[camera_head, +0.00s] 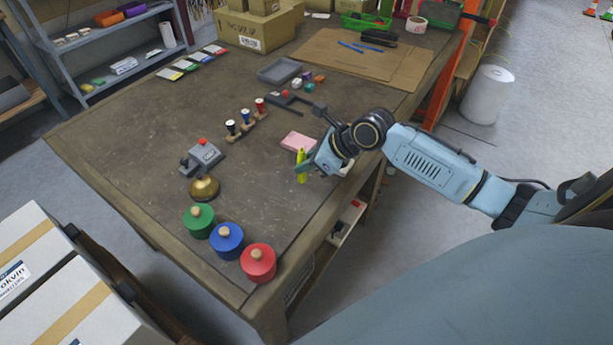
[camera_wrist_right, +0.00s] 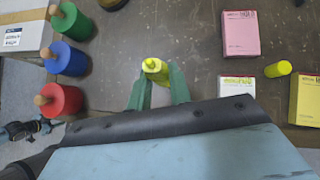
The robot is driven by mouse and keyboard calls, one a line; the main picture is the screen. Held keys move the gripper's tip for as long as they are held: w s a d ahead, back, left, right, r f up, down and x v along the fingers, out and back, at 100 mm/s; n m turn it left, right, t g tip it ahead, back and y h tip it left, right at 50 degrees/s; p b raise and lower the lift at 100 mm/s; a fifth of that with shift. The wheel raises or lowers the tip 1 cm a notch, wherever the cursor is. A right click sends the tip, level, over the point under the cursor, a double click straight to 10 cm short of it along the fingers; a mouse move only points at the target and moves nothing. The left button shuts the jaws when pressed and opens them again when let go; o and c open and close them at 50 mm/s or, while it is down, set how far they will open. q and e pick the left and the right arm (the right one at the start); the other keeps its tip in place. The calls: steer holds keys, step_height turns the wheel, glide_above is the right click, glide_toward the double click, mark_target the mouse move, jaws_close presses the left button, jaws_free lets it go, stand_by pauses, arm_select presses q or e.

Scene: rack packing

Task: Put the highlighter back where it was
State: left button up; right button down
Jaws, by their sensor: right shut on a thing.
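The yellow highlighter (camera_head: 301,167) is upright between the fingers of my right gripper (camera_head: 307,172), near the table's right edge in the head view. In the right wrist view the highlighter (camera_wrist_right: 154,67) shows from above, between the two green fingertips of the right gripper (camera_wrist_right: 157,88). The fingers are shut on it. I cannot tell whether its lower end touches the table. My left gripper is not seen in the head view.
A pink pad (camera_head: 298,141) lies close behind the gripper. Another yellow cylinder (camera_wrist_right: 278,68) stands beside a yellow pad (camera_wrist_right: 308,98) in the wrist view. Green (camera_head: 199,221), blue (camera_head: 227,241) and red (camera_head: 258,262) knobbed pots stand at the front corner. The table's middle is mostly clear.

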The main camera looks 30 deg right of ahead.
mark_target(305, 175)
step_height(305, 175, down, 4)
steer(key=shift+f+b, duration=0.1)
steer(key=shift+b, duration=0.5)
steer(key=c, duration=1.4)
jaws_free()
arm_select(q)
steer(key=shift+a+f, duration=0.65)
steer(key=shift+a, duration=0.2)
arm_select(e)
steer(key=shift+o, duration=0.6)
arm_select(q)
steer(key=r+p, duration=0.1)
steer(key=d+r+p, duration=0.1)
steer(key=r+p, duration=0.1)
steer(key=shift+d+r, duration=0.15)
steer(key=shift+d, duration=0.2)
arm_select(e)
steer(key=v, duration=1.2)
